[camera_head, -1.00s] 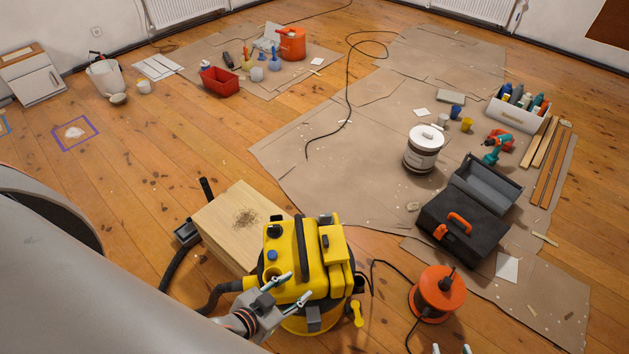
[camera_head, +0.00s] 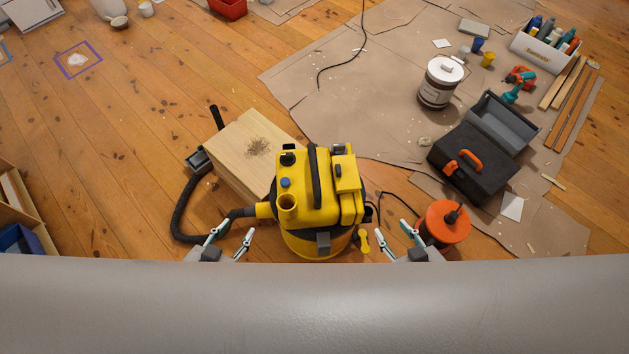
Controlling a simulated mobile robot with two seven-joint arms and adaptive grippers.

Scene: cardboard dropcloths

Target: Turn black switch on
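A yellow vacuum cleaner (camera_head: 322,200) stands on the wood floor in the middle of the view. A round black knob (camera_head: 288,158) sits on its top left, above a blue knob (camera_head: 285,183); I take the black one as the switch, and its setting is too small to read. My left gripper (camera_head: 235,231) is open and empty, left of the vacuum's front, near its hose. My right gripper (camera_head: 396,232) is open and empty, right of the vacuum, near a yellow tag. Neither gripper appears to touch the knob.
A wooden block with a dust pile (camera_head: 235,135) stands behind left of the vacuum. The black hose (camera_head: 180,215) curves at left. An orange cable reel (camera_head: 445,222) and black toolbox (camera_head: 472,165) are at right. Cardboard covers the floor behind. My own grey body fills the bottom.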

